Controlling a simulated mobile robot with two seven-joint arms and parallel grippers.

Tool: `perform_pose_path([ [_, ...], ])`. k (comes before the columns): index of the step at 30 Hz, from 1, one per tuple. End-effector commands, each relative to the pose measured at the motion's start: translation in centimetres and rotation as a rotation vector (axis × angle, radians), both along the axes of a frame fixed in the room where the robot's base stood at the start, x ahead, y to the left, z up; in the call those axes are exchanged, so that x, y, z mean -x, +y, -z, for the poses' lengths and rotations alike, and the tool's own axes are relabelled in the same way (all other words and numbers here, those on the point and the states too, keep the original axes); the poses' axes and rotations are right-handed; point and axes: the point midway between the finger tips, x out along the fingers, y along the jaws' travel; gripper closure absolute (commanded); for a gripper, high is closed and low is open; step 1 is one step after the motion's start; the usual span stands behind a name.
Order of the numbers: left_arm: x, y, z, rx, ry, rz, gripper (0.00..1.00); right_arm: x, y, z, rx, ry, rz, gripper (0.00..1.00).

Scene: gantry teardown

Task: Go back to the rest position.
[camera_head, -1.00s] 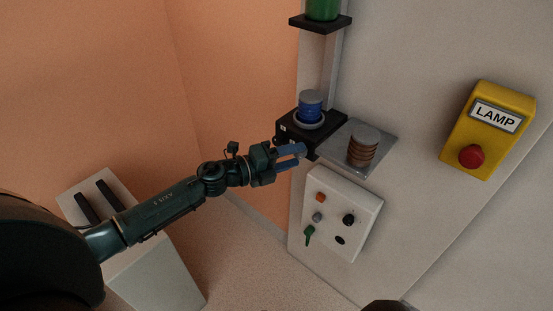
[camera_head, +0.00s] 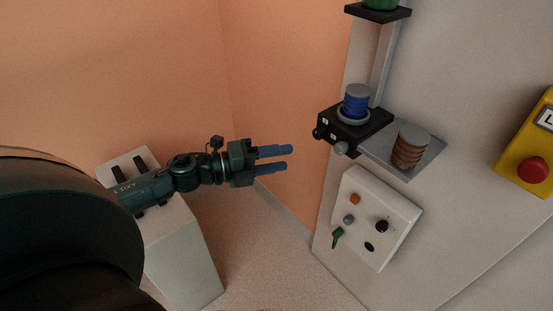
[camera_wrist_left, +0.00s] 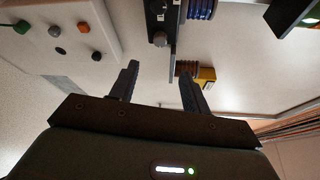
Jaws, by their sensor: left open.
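My left gripper (camera_head: 274,159) is open and empty in the head view, its two blue fingers pointing right. It hangs in free air, left of the black stage (camera_head: 352,131) and apart from it. In the left wrist view the two fingers (camera_wrist_left: 158,84) are spread with nothing between them. A blue coil with a grey cap (camera_head: 356,103) stands on the black stage. A copper-coloured coil stack (camera_head: 408,151) stands on the grey shelf plate (camera_head: 432,157). My right gripper is not in view.
A white control panel (camera_head: 350,204) with knobs and a green lever is below the stage. A yellow box (camera_head: 518,148) with a red button is at the right. A white pedestal (camera_head: 190,265) stands under my left arm. A green object (camera_head: 381,4) sits on an upper bracket.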

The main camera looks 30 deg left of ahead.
Motion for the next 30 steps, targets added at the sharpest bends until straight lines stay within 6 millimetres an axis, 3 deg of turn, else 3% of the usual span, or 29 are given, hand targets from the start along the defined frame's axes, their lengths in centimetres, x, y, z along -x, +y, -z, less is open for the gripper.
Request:
perform_pose_path([
  [12,0.0,-0.1,0.1,0.006,0.003,-0.003,0.53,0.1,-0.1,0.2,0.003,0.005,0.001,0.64],
  [16,0.6,-0.9,1.4,0.142,0.078,-0.071,0.53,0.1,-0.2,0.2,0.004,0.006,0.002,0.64],
  [20,2.6,-2.6,5.2,0.480,0.301,-0.267,0.53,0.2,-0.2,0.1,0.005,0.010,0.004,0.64],
  [27,10.2,-7.1,14.7,1.112,0.881,-0.719,0.53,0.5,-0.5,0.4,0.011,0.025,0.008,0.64],
  [30,13.2,-9.3,16.9,1.270,1.063,-0.839,0.53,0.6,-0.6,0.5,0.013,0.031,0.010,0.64],
])
